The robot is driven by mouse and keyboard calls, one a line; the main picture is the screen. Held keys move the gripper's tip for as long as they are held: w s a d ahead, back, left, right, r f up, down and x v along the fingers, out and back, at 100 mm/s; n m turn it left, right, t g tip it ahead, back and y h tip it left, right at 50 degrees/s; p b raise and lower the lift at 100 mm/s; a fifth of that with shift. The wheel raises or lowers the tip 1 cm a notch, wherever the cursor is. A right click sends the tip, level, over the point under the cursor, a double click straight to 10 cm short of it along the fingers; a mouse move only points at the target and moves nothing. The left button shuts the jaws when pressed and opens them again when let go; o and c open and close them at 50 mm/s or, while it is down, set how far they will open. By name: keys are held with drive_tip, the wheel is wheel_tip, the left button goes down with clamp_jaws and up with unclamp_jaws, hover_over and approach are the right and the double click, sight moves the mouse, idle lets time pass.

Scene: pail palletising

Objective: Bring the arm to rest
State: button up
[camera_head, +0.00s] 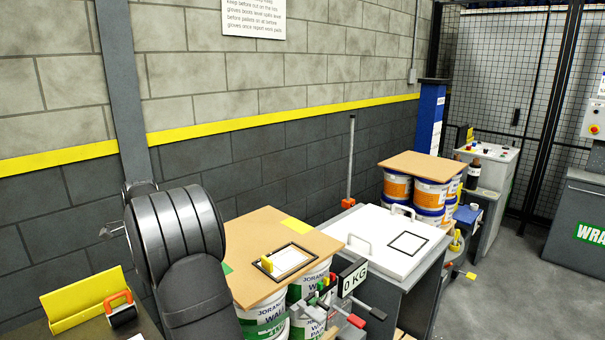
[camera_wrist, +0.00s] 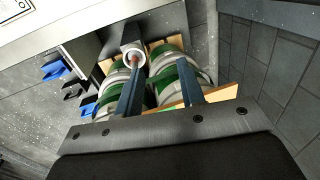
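My arm rises large and dark at the left of the head view, and my gripper is not clearly seen there. In the wrist view my gripper (camera_wrist: 158,80) shows two dark blue-grey fingers spread apart, with nothing held between them. The fingers point toward white pails with green bands (camera_wrist: 165,62), which lie beyond the tips; the exact gap cannot be told. In the head view, similar paint pails (camera_head: 262,318) stand under a tan board (camera_head: 262,225) right behind and beside my arm.
A white-topped scale bench (camera_head: 385,232) with a "0 KG" display (camera_head: 352,278) stands right of the pails. Further back, orange-and-blue pails (camera_head: 430,192) carry another board (camera_head: 425,165). A yellow holder (camera_head: 80,300) and an orange-handled roller (camera_head: 122,312) are at lower left. A wall runs behind.

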drive_tip(key=w+d+r+m+h, duration=0.1)
drive_tip(key=w+d+r+m, duration=0.1)
drive_tip(key=d+m, duration=0.4)
drive_tip(key=w+d+r+m+h, duration=0.1)
drive_tip(key=w+d+r+m, duration=0.2)
drive_tip(key=d, duration=1.3)
drive_tip(key=w+d+r+m+h, duration=0.1)
drive_tip(key=w+d+r+m, duration=0.1)
drive_tip(key=d+r+m, duration=0.3)
drive_tip(key=d+m, duration=0.3)
drive_tip(key=d, duration=0.3)
drive_tip(key=shift+w+d+m, duration=0.2)
drive_tip(key=shift+d+m, duration=0.15)
drive_tip(key=shift+m, duration=0.05)
drive_tip(key=shift+a+r, duration=0.1)
drive_tip(key=s+a+f+n, duration=0.1)
drive_tip(key=a+f+n, duration=0.2)
drive_tip(key=a, duration=0.6)
drive_tip(key=a+f+n+y, duration=0.1)
drive_tip(key=a+f+n, duration=0.1)
drive_tip(key=a+n, duration=0.5)
drive_tip(key=shift+s+a+f+y, duration=0.3)
drive_tip(key=shift+s+a+f, duration=0.1)
drive_tip(key=shift+a, duration=1.35)
